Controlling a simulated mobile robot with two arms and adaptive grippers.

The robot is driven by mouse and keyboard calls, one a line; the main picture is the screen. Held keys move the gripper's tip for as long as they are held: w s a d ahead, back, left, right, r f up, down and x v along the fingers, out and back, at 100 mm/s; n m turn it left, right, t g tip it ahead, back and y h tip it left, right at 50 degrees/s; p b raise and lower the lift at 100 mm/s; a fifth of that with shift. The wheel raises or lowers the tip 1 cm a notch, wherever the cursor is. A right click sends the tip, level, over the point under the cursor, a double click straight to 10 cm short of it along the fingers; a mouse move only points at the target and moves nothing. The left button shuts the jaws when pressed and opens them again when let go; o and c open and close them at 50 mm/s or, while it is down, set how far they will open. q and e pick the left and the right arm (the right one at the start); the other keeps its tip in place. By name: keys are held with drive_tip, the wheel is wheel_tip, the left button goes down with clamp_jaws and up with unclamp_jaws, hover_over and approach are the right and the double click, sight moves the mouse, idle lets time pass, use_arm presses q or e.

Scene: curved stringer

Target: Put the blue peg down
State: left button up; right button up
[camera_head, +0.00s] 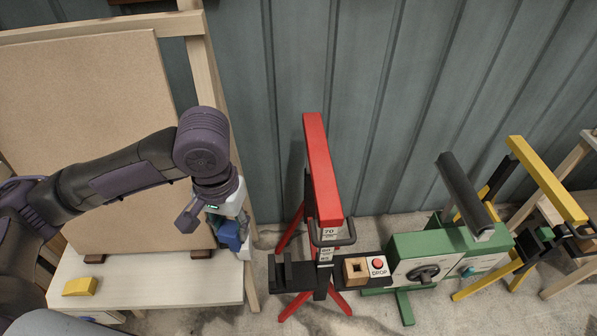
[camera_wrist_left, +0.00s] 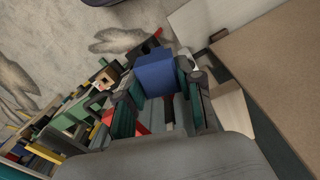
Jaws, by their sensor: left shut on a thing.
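The blue peg (camera_head: 231,232) is held in my left gripper (camera_head: 222,226), above the right end of the white table. In the left wrist view the blue peg (camera_wrist_left: 156,75) sits between the two fingers of the left gripper (camera_wrist_left: 158,92), which is shut on it. Part of the peg is hidden by the fingers in the head view. My right gripper is not in view.
A white table (camera_head: 150,285) bears a tan board (camera_head: 90,130) and a yellow block (camera_head: 80,286). Right of it stand a red stand (camera_head: 321,170) with a black tray, a wooden block (camera_head: 356,270) with a square hole, a red button (camera_head: 378,265) and a green machine (camera_head: 420,250).

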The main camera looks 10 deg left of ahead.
use_arm(q)
drive_tip(key=w+d+f+n+b, duration=0.1)
drive_tip(key=w+f+b, duration=0.1)
drive_tip(key=f, duration=0.7)
drive_tip(key=w+d+f+n+b, duration=0.1)
drive_tip(key=w+d+f+b, duration=0.1)
drive_tip(key=f, duration=0.8)
drive_tip(key=w+d+f+n+b, duration=0.1)
drive_tip(key=w+d+f+b, duration=0.1)
drive_tip(key=f, duration=0.8)
drive_tip(key=shift+w+d+b, duration=0.25)
drive_tip(key=shift+w+b, duration=0.5)
drive_tip(key=shift+w, duration=0.5)
drive_tip(key=shift+f, duration=0.15)
drive_tip(key=shift+f, duration=0.15)
drive_tip(key=o, duration=1.1)
drive_tip(key=shift+f, duration=0.1)
drive_tip(key=shift+c, duration=0.2)
wheel_tip(320, 180, up, 13)
drive_tip(key=p, duration=0.1)
drive_tip(key=shift+f, duration=0.15)
